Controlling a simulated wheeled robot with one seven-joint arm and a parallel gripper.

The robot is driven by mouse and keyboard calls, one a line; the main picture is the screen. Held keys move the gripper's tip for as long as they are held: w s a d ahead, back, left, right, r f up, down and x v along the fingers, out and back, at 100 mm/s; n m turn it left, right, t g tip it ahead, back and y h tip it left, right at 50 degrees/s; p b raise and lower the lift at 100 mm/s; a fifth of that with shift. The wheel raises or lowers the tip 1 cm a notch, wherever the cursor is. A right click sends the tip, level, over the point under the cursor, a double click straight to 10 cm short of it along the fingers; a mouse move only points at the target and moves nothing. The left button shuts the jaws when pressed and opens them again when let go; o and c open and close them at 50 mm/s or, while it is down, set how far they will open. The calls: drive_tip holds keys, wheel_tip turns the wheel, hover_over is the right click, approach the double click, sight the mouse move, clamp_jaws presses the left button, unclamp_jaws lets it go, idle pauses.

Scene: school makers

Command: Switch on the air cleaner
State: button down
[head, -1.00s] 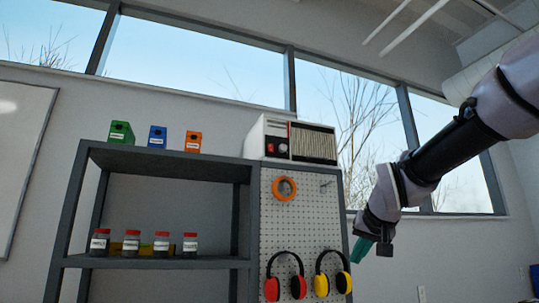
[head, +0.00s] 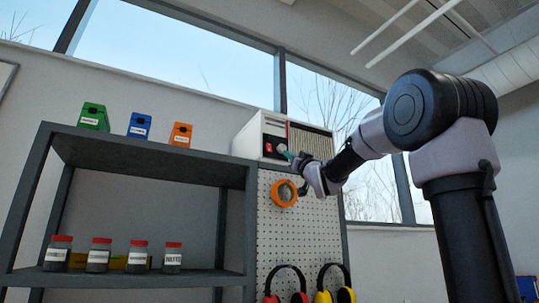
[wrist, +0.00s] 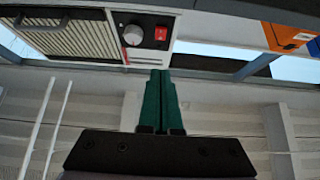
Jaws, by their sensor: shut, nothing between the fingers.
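The air cleaner (head: 247,137) is a white box with a ribbed grille, standing on top of the pegboard unit. Its dark control panel carries a red switch (head: 268,147) and a round grey knob (head: 281,145). In the wrist view the air cleaner (wrist: 70,38) appears upside down, with the knob (wrist: 133,36) and the red switch (wrist: 161,34) side by side. My gripper (head: 288,155) has green fingers, shut and empty, in front of the panel's lower part. In the wrist view the fingertips (wrist: 160,72) point at the panel's edge near the switch; contact cannot be told.
An orange tape roll (head: 284,193) hangs on the pegboard (head: 300,235) just below my gripper. Green (head: 94,117), blue (head: 139,125) and orange (head: 181,134) boxes stand on the shelf (head: 150,160) to the left. Several jars sit lower, and ear muffs hang below the tape.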

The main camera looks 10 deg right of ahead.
sight(269, 151)
idle(0.3)
drive_tip(key=x, duration=0.4)
drive_tip(key=f+x, duration=0.1)
drive_tip(key=x, duration=0.3)
drive_tip(key=w+x, duration=0.1)
drive_tip(key=x, duration=0.2)
drive_tip(key=shift+w+a, duration=0.3)
drive_tip(key=shift+w, duration=0.1)
drive_tip(key=shift+w+a+f, duration=0.1)
drive_tip(key=shift+w+a, duration=0.1)
drive_tip(key=shift+w, duration=0.4)
drive_tip(key=shift+w, duration=0.1)
drive_tip(key=shift+w+a+f, duration=0.15)
drive_tip(key=shift+w+f, duration=0.05)
drive_tip(key=shift+w, duration=0.2)
drive_tip(key=shift+s, duration=0.2)
